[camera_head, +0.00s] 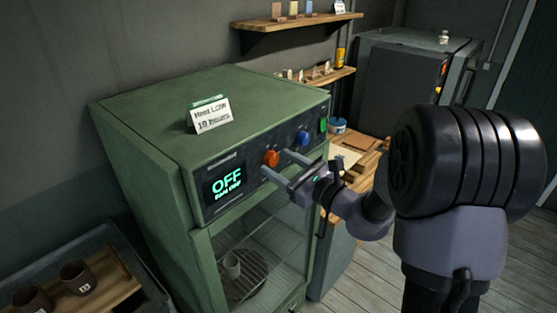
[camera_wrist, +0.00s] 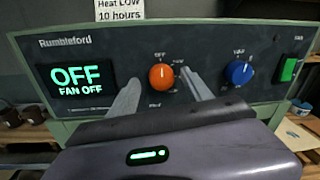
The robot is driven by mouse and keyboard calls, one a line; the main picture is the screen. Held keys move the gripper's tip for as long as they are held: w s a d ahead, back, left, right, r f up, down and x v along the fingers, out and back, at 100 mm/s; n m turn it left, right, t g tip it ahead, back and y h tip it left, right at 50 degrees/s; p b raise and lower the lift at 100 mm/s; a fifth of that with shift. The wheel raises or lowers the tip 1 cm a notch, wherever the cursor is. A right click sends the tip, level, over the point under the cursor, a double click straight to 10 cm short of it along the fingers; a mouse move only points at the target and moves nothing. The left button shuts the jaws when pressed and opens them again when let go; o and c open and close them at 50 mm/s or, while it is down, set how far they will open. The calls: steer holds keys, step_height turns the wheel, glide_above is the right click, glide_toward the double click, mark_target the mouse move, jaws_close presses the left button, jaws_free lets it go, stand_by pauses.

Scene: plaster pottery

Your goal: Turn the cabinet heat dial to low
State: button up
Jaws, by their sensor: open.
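The green cabinet (camera_head: 150,120) stands in the middle of the head view, with a dark control panel along its upper front. The orange heat dial (camera_wrist: 161,77) is on that panel, its white mark pointing up at OFF; it also shows in the head view (camera_head: 271,158). The display (camera_wrist: 77,80) reads OFF and FAN OFF. My gripper (camera_wrist: 158,82) is open, with one finger to each side of the orange dial. I cannot tell whether the fingers touch it. In the head view my gripper (camera_head: 279,164) reaches the panel from the right.
A blue dial (camera_wrist: 239,73) and a green switch (camera_wrist: 288,69) sit right of the orange dial. A card (camera_head: 210,115) reading "Heat LOW 10 hours" stands on the cabinet. A cup (camera_head: 232,265) is on the rack inside. Dark pots (camera_head: 77,276) stand at lower left.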

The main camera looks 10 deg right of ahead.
steer(key=shift+w+a+f, duration=0.1)
steer(key=shift+w+a, duration=0.1)
steer(key=shift+w, duration=0.35)
steer(key=shift+s, duration=0.1)
jaws_close()
steer(key=m+p, duration=0.4)
steer(key=shift+d+r+m, duration=0.1)
steer(key=shift+r+m, duration=0.2)
steer(key=shift+r, duration=0.05)
steer(key=m+p, duration=0.3)
steer(key=p, duration=0.1)
steer(key=shift+m+g, duration=0.3)
steer(key=shift+f+m+p, duration=0.15)
steer(key=shift+m+p, duration=0.45)
steer(key=shift+m, duration=0.1)
steer(key=shift+f, duration=0.1)
